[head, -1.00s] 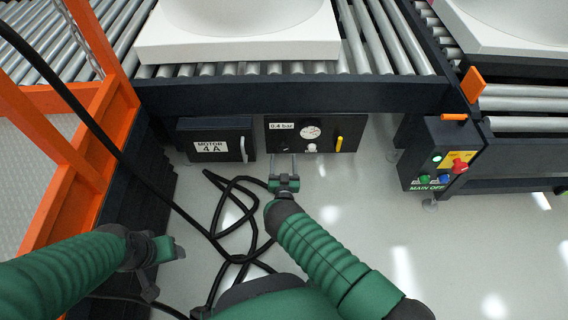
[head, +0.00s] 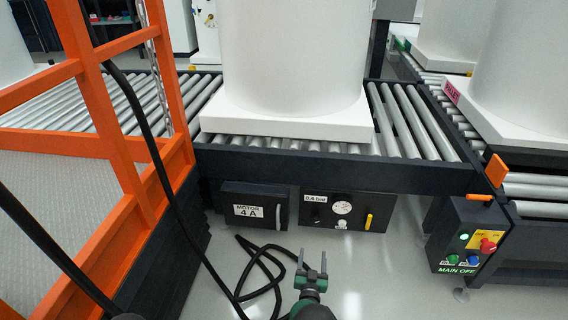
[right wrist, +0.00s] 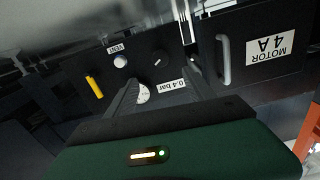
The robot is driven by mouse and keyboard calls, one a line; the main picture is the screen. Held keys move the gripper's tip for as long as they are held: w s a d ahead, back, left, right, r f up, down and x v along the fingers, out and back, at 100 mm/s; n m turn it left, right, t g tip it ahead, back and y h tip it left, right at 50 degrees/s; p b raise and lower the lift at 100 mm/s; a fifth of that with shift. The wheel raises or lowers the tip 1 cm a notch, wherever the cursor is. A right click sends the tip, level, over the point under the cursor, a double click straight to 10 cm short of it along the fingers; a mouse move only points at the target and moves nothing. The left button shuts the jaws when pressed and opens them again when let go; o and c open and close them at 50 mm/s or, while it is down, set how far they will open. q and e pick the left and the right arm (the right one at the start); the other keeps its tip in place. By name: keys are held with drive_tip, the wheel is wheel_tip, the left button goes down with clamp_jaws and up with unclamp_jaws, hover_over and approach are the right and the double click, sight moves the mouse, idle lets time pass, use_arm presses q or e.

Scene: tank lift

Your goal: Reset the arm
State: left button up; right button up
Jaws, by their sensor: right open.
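My right gripper (head: 312,266) is at the lower middle of the head view, open and empty, its two fingers apart. It is in front of and below the black 0.4 bar panel (head: 358,219), apart from it in the picture. The panel has a round gauge (head: 341,207), a yellow handle (head: 368,221) and a white knob. In the right wrist view the panel shows upside down beyond the fingers, with the yellow handle (right wrist: 94,86) at left. The fingers partly cover the gauge (right wrist: 143,94). My left gripper is not visible; only a dark bit shows at the bottom edge.
A black MOTOR 4 A box (head: 255,206) sits left of the panel under the roller conveyor (head: 420,115). A white tank (head: 295,60) stands on it. An orange frame (head: 120,230) is at left, a MAIN OFF box (head: 470,240) at right. Black hoses (head: 265,262) lie on the floor.

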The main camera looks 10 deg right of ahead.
wheel_tip(320, 180, up, 21)
drive_tip(key=s+d+g+y+p, duration=0.1)
drive_tip(key=s+g+y+p, duration=0.15)
drive_tip(key=g+p, duration=0.55)
drive_tip(key=s+r+n+g+y+p, duration=0.1)
drive_tip(key=s+r+g+p, duration=0.15)
drive_tip(key=s+r, duration=0.6)
drive_tip(key=s+a+r+n+g+p, duration=0.15)
drive_tip(key=s+r+p, duration=0.25)
drive_tip(key=s, duration=1)
drive_tip(key=s+d+r+n+g+y+p, duration=0.1)
drive_tip(key=s+r+g+p, duration=0.4)
drive_tip(key=s, duration=0.6)
wheel_tip(320, 180, up, 37)
drive_tip(key=t+p, duration=0.2)
drive_tip(key=p, duration=3.2)
drive_tip(key=shift+w+a+p, duration=0.3)
drive_tip(key=shift+w, duration=0.15)
